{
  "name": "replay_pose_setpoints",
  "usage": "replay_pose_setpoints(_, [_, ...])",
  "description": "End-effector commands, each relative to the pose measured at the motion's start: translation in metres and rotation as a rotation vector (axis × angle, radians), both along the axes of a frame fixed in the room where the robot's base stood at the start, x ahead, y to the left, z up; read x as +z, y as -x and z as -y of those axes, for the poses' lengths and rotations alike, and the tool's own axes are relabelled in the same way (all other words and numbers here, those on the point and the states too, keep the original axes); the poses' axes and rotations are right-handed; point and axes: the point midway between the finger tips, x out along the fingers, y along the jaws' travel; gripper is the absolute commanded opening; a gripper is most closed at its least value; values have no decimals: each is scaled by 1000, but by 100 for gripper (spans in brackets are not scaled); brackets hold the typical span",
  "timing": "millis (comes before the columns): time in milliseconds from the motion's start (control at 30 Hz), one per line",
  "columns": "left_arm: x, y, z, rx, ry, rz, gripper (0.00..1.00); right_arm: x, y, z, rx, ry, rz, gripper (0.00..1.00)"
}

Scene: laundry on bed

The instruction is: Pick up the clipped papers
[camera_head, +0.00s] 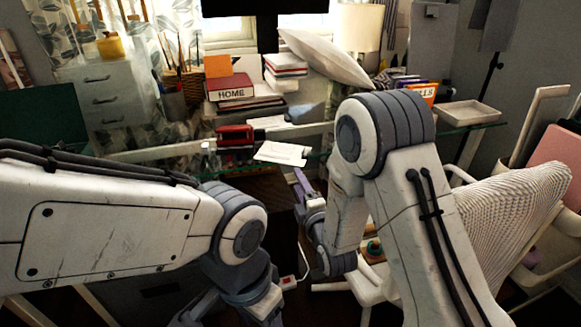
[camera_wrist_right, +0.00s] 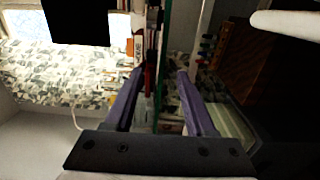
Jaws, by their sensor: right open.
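The clipped papers (camera_head: 281,153) are white sheets lying at the front edge of the glass desk (camera_head: 455,138) in the head view. My right gripper (camera_head: 300,181) is just in front of and slightly below them, apart from them. In the right wrist view its two purple fingers (camera_wrist_right: 160,73) are spread apart with the desk's thin glass edge showing between them. The papers are not clear in that view. My left arm reaches in low at the left; its gripper (camera_head: 225,312) is at the bottom edge, and its fingers cannot be made out.
A red box-like object (camera_head: 236,135) sits left of the papers. Book stacks (camera_head: 232,88) with a "HOME" book stand behind. A shallow tray (camera_head: 470,113) is at the right end of the desk. A chair with a knitted throw (camera_head: 515,205) stands at the right.

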Motion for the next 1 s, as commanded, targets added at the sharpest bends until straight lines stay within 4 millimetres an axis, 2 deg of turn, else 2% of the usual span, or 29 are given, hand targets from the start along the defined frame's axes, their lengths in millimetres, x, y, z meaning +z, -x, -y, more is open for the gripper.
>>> replay_pose_setpoints(333, [12,0,0,0,0,0,62,1,-49,-16,0,-2,-1,55])
replay_pose_setpoints(500, [4,0,0,0,0,0,62,-1,-66,-21,0,-2,-1,55])
replay_pose_setpoints(700, [2,0,0,0,0,0,62,0,-75,-24,0,-1,-3,55])
replay_pose_setpoints(1000, [2,0,0,0,0,0,62,0,-76,-24,0,-1,-3,53])
